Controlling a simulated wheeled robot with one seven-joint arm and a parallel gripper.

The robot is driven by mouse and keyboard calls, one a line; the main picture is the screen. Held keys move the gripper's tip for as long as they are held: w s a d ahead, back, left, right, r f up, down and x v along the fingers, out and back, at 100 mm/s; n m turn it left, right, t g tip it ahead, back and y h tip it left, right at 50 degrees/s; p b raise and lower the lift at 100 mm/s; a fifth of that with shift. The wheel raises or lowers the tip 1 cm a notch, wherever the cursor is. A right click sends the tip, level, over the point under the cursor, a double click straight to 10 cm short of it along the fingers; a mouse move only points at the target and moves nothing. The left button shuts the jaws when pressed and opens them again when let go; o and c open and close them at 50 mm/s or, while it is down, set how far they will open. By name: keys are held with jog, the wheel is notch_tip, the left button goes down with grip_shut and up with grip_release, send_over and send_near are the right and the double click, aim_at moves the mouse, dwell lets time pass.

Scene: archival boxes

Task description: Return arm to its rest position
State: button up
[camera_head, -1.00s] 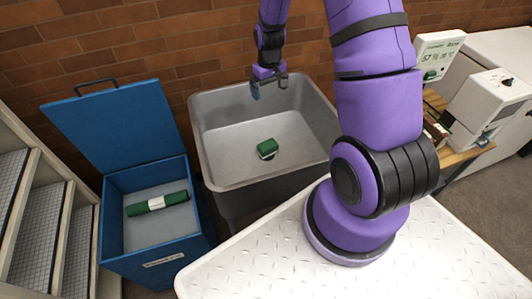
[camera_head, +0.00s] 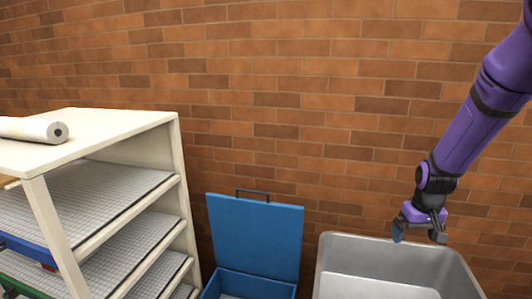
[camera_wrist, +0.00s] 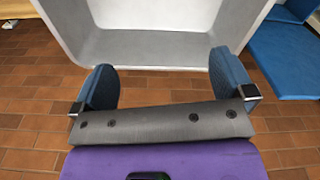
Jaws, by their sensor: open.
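My purple arm comes in from the right in the head view. My gripper (camera_head: 419,232) hangs above the rim of the grey bin (camera_head: 345,262) in front of the brick wall. In the wrist view my gripper (camera_wrist: 162,88) has its two blue-padded fingers wide apart with nothing between them. The grey bin (camera_wrist: 150,50) lies beyond the fingertips there. The bin's floor is cut off in the head view, so its contents are hidden.
A blue box (camera_head: 256,235) with its lid raised stands left of the bin. A cream shelf unit (camera_head: 150,135) with mesh shelves stands farther left, with a white roll (camera_head: 35,130) on top. Brick wall (camera_head: 300,90) closes off the back.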

jog(key=s+a+r+t, duration=0.1)
jog(key=s+a+r, duration=0.1)
jog(key=r, duration=0.3)
jog(key=s+a+r, duration=0.2)
jog(key=r, duration=0.4)
jog(key=s+a+r+t, duration=0.1)
jog(key=s+a+r, duration=0.2)
jog(key=s+r, duration=0.4)
jog(key=s+a+r+t, duration=0.2)
jog(key=s+r, duration=0.5)
jog(key=s, duration=0.7)
jog(key=shift+a+r+n, duration=0.15)
jog(key=shift+a+n, duration=0.15)
jog(key=shift+a, duration=0.4)
